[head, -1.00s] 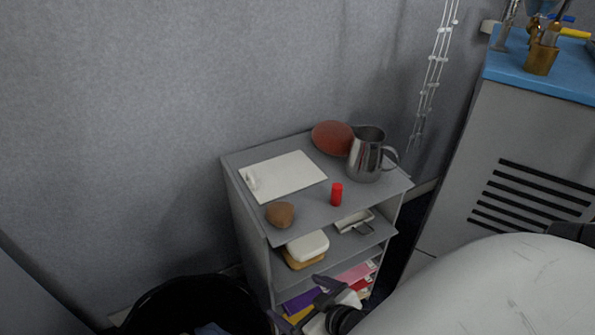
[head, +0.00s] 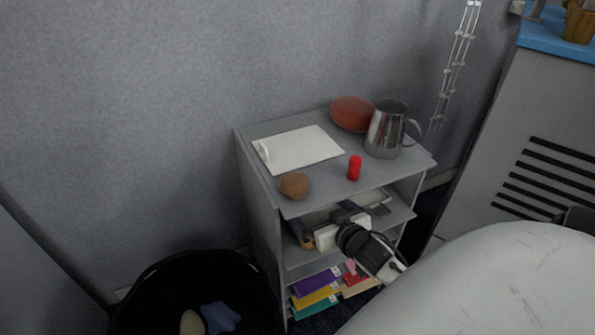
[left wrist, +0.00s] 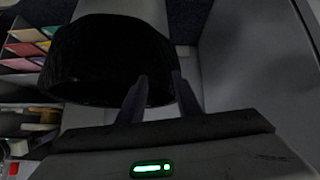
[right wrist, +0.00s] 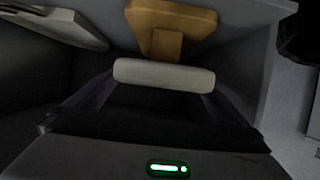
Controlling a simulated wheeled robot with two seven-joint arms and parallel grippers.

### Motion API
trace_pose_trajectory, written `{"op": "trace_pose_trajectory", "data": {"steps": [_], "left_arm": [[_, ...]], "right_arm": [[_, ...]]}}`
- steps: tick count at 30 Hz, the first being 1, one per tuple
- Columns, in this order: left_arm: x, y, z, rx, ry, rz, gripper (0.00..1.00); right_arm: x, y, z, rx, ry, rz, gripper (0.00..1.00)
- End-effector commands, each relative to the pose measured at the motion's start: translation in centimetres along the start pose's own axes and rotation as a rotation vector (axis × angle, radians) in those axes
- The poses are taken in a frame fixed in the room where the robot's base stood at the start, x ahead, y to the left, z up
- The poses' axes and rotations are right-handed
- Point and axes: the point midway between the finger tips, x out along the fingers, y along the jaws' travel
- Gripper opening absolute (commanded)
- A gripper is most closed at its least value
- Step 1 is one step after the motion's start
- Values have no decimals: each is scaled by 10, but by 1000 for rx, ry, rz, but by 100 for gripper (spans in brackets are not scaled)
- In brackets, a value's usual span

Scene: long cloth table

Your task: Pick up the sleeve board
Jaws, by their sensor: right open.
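The sleeve board has a pale padded top (right wrist: 165,75) and a tan wooden base (right wrist: 170,22). It is on the middle shelf of the grey shelf unit (head: 262,205). In the right wrist view my right gripper (right wrist: 155,95) is open, with a finger near each end of the padded top. Contact cannot be told. My left gripper (left wrist: 158,75) is open and empty in the left wrist view, in front of a black bin (left wrist: 105,60).
The top shelf holds a white clipboard-like board (head: 298,149), a brown lump (head: 294,186), a red cylinder (head: 354,168), a reddish round object (head: 351,113) and a metal mug (head: 386,132). A pale tray-like item (right wrist: 60,22) shares the middle shelf. Coloured folders (head: 317,283) lie below.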

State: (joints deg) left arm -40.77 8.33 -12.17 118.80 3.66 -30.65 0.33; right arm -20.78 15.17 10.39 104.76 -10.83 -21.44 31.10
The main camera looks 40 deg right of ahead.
Motion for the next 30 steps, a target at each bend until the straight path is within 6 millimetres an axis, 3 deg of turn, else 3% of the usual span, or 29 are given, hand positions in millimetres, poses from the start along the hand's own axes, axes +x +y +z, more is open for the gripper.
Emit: {"op": "trace_pose_trajectory", "data": {"steps": [3,10,18,27,30], "left_arm": [[2,0,2,-4,3,1,31],[3,1,2,-7,7,2,31],[7,1,4,-14,16,4,31],[5,2,4,-21,20,7,31],[4,3,6,-23,15,7,31]], "right_arm": [[18,-2,-6,-2,1,-3,100],[34,-2,-12,-1,-1,-3,100],[70,-1,-24,-3,-2,-2,100],[76,-2,-25,-1,-3,-3,100],[76,-2,-25,-1,-3,-3,86]]}}
